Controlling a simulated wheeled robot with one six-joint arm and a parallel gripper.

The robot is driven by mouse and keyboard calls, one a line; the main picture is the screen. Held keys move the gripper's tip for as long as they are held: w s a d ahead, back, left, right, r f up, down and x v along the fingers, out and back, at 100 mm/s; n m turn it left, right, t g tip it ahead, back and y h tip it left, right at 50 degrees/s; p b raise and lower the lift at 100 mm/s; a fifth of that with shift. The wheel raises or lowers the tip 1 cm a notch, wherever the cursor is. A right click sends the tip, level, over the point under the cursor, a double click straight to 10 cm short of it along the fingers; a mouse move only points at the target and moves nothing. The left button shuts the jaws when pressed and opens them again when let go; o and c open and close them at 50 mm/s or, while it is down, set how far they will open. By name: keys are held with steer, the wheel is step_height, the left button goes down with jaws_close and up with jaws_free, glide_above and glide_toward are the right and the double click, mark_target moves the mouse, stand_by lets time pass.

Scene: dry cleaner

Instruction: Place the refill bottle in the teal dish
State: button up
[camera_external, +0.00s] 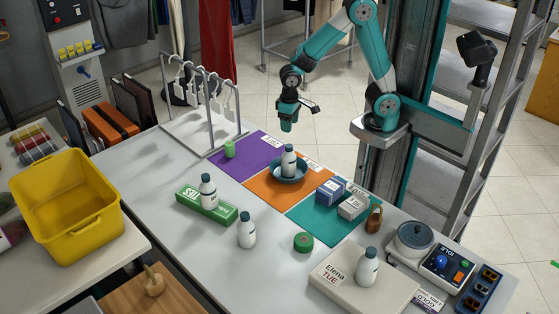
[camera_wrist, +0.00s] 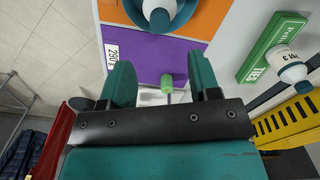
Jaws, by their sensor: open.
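The teal dish (camera_external: 274,176) sits on the orange mat on the counter. A white bottle with a dark blue cap (camera_external: 289,163) stands upright in it. The wrist view shows this bottle (camera_wrist: 156,14) at the top edge, with part of the dish (camera_wrist: 186,8) around it. Similar bottles stand on a green box (camera_external: 208,192), on the bare counter (camera_external: 247,231) and on a pale box (camera_external: 367,267); I cannot tell which one the task calls the refill bottle. My gripper (camera_external: 288,121) is open and empty, raised behind the dish and apart from it.
A purple mat (camera_external: 238,160) holds a green roll (camera_external: 229,148); a teal mat (camera_external: 320,224) holds small boxes. A hanger rack (camera_external: 207,110) stands at the back left, a yellow basket (camera_external: 66,212) at left. A scale (camera_external: 413,240) stands at right. The counter's front middle is partly clear.

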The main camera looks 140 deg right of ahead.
steer(key=w+a+r+n+t+y, duration=0.1)
steer(key=a+r+n, duration=0.25)
steer(key=a, duration=0.55)
steer(key=w+a+r+n, duration=0.2)
steer(key=a+n, duration=0.3)
steer(key=a, duration=0.4)
steer(key=s+a+r+n+y, duration=0.1)
steer(key=s+a+r+n, duration=0.1)
steer(key=s+a+n, duration=0.4)
steer(key=s+a+r+n+g+y, duration=0.1)
steer(key=s+a+r+n+y, duration=0.1)
steer(key=s+a+n, duration=0.4)
steer(key=a, duration=0.5)
steer(key=shift+a, duration=0.3)
